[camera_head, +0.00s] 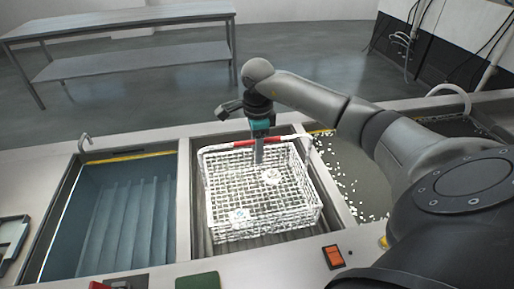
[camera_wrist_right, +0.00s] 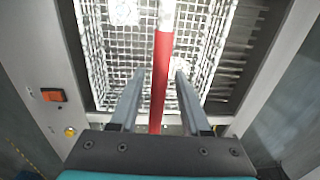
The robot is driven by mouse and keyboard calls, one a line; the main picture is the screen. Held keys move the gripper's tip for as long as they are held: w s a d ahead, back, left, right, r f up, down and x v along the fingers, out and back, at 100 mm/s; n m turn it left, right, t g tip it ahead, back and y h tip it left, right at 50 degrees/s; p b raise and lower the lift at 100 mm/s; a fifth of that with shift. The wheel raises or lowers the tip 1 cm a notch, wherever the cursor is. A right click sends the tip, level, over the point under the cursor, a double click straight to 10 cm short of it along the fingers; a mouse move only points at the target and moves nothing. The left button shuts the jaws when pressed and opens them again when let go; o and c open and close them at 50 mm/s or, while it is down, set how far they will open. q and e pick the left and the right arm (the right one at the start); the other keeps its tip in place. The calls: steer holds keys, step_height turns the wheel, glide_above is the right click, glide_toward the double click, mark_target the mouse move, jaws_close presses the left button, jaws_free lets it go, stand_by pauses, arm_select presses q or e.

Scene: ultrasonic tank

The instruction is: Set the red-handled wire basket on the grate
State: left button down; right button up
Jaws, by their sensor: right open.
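The white wire basket (camera_head: 262,200) sits in the middle tank opening, over a dark slatted surface that looks like the grate (camera_head: 282,233). Its handle has a red grip (camera_head: 296,137) across the basket's far side. My right gripper (camera_head: 259,160) points down at the handle. In the right wrist view the red grip (camera_wrist_right: 160,80) runs between my open fingers (camera_wrist_right: 157,72), with a gap on both sides. Slats also show beside the basket (camera_wrist_right: 240,50). How far the basket's base is from the slats is hard to tell. My left gripper is out of view.
A blue-walled tank (camera_head: 125,215) with a ribbed bottom lies to the left. A bay with scattered white bits (camera_head: 350,180) is on the right, partly behind my arm. An orange switch (camera_head: 333,257) sits on the front rim. A metal table (camera_head: 130,45) stands behind.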

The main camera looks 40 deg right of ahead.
steer(key=r, duration=1.2)
steer(key=shift+s+a, duration=0.2)
steer(key=shift+s, duration=0.1)
